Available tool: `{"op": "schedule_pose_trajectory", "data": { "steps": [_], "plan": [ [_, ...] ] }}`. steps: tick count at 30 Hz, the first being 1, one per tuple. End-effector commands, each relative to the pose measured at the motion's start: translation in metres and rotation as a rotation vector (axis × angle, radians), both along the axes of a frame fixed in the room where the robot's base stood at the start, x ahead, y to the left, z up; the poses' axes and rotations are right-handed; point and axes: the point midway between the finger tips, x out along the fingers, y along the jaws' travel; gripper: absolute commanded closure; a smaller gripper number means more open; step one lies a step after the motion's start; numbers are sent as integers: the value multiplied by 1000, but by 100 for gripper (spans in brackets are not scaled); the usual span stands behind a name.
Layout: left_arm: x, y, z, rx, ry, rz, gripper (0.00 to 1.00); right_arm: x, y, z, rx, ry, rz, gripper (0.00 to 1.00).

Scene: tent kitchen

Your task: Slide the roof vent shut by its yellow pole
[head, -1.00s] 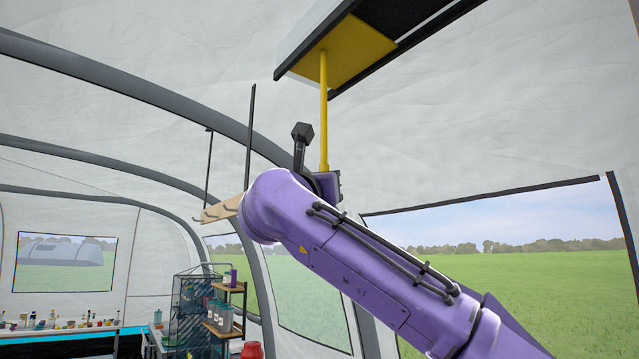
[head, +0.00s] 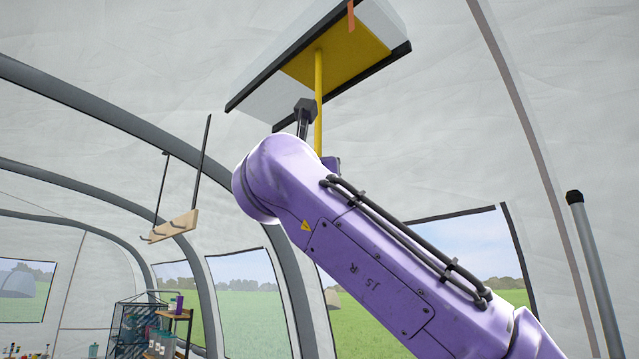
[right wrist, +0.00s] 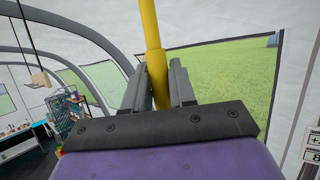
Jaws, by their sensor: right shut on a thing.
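The roof vent (head: 262,92) is at the top of the head view, between black rails. Its yellow panel (head: 345,58) has pale areas to its left and upper right; I cannot tell how much of the vent is open. The yellow pole (head: 319,105) hangs down from the panel, and it also shows in the right wrist view (right wrist: 151,28). My right gripper (right wrist: 160,78) is shut on the pole, one dark finger on each side. In the head view my purple right arm hides the gripper and the pole's lower end. My left gripper is not in view.
A wooden hanging rack (head: 173,226) on dark rods is left of my arm. A shelf unit with bottles (head: 160,325) stands low at left. A grey pole (head: 594,270) rises at right. An orange strip (head: 351,16) hangs by the vent's top edge.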

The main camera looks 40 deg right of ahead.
Motion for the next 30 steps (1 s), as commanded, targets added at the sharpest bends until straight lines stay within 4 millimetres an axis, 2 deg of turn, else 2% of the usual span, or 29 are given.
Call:
{"op": "schedule_pose_trajectory", "data": {
  "steps": [10,11,12,13,23,30],
  "plan": [
    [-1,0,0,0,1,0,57,2,2,-2,6,4,7,100],
    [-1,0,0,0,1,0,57,2,2,-2,5,4,7,68],
    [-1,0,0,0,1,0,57,2,2,-2,5,4,7,55],
    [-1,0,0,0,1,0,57,2,2,-2,5,4,7,54],
    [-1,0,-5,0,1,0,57,-2,6,-6,2,3,7,54],
    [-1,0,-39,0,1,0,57,-36,41,-31,0,0,6,54]
  ]
}}
